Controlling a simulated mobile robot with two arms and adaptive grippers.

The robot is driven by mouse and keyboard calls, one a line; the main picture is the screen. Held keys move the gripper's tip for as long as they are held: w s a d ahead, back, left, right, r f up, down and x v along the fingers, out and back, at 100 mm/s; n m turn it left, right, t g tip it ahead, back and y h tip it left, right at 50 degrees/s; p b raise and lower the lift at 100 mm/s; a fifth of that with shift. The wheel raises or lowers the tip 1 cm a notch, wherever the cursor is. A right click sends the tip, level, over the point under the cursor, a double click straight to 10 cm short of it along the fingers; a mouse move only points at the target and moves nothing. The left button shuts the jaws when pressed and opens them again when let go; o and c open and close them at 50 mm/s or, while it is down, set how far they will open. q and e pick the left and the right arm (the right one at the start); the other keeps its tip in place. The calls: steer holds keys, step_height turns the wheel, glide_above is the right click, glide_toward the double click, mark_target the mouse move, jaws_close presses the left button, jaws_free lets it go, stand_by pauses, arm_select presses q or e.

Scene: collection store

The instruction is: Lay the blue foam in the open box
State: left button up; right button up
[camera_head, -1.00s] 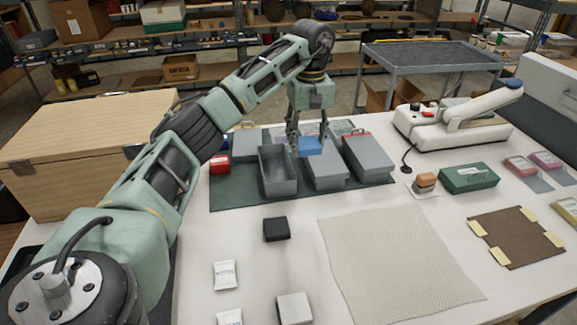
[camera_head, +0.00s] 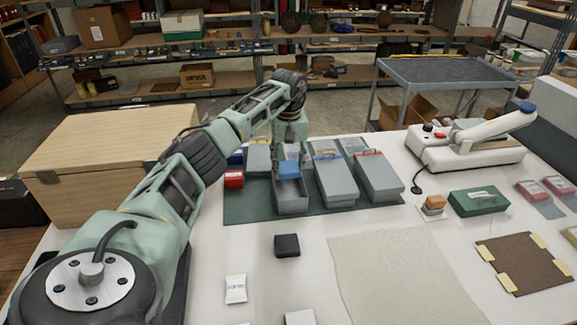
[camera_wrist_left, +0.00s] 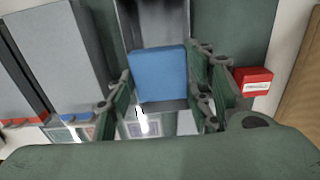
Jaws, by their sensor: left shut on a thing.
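The blue foam (camera_head: 288,169) is a small blue block held between the fingers of my left gripper (camera_head: 289,160). In the left wrist view the blue foam (camera_wrist_left: 158,73) sits between the green fingers of the gripper (camera_wrist_left: 165,95). The open grey box (camera_head: 291,197) lies on the dark green mat directly below and around the foam in the picture. The foam appears over the box's far part; whether it touches the floor of the box I cannot tell. My right gripper is in neither view.
Closed grey boxes (camera_head: 337,183) and (camera_head: 375,177) stand right of the open box on the mat (camera_head: 240,207). A red box (camera_head: 234,179) stands left. A wooden chest (camera_head: 105,165) is at the left. A black block (camera_head: 287,245) lies in front.

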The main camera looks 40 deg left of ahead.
mark_target(288, 166)
arm_select(q)
steer(key=shift+f, duration=1.45)
steer(key=shift+f+b, duration=0.25)
steer(key=shift+b, duration=0.05)
steer(key=o, duration=0.7)
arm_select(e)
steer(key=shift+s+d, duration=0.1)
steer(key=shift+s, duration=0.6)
arm_select(q)
steer(key=shift+o, duration=0.2)
